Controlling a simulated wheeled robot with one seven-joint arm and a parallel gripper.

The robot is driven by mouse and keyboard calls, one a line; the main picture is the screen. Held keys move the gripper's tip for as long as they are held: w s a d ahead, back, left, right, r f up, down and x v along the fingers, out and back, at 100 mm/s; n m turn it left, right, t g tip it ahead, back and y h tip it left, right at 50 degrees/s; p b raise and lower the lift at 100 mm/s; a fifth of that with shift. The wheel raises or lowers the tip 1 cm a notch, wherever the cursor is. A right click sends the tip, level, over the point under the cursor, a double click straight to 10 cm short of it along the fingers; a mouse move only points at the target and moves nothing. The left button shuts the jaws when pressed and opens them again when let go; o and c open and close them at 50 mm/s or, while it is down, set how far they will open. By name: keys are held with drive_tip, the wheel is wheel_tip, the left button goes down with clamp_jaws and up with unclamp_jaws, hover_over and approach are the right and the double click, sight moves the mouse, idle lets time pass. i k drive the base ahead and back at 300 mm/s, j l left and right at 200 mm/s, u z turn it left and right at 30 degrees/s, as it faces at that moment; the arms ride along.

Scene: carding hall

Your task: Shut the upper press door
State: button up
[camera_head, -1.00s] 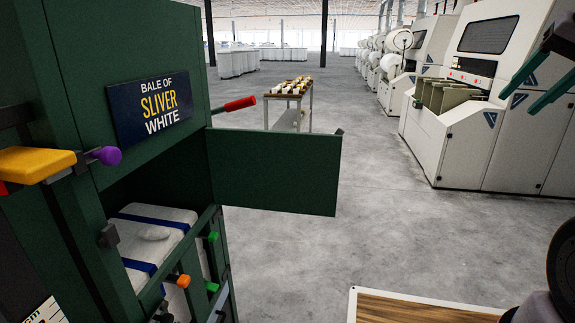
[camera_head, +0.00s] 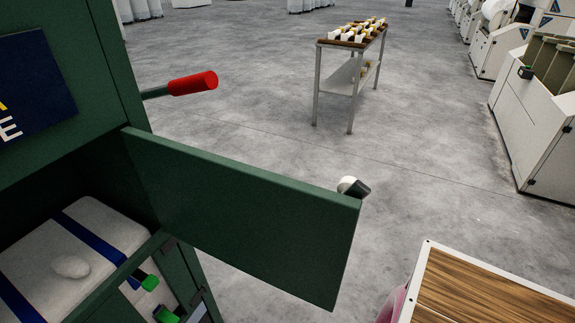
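The upper press door (camera_head: 245,210) is a flat dark green panel. It stands open, swung out to the right from the green press (camera_head: 95,90). Its hinge side meets the press at the left. A short rounded piece, pale with a dark end (camera_head: 352,187), shows at the upper corner of the door's free edge; I cannot tell how it is fixed. The opening behind the door shows a white bale (camera_head: 75,255) with blue straps and a pale lump on top. My gripper is not in this view.
A red-gripped lever (camera_head: 192,83) sticks out of the press above the door. Green-tipped latches (camera_head: 150,283) sit below the opening. A wood-topped surface (camera_head: 490,290) is at lower right. A metal trolley (camera_head: 350,75) stands farther back.

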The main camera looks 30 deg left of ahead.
sight(296, 237)
drive_tip(key=i+u, duration=0.1)
drive_tip(key=i, duration=0.8)
drive_tip(key=i+l+u, duration=0.1)
drive_tip(key=i, duration=0.75)
drive_tip(key=i+l+u, duration=0.15)
drive_tip(key=u, duration=3.85)
drive_tip(key=k+j+z, duration=0.35)
drive_tip(key=k+j, duration=0.55)
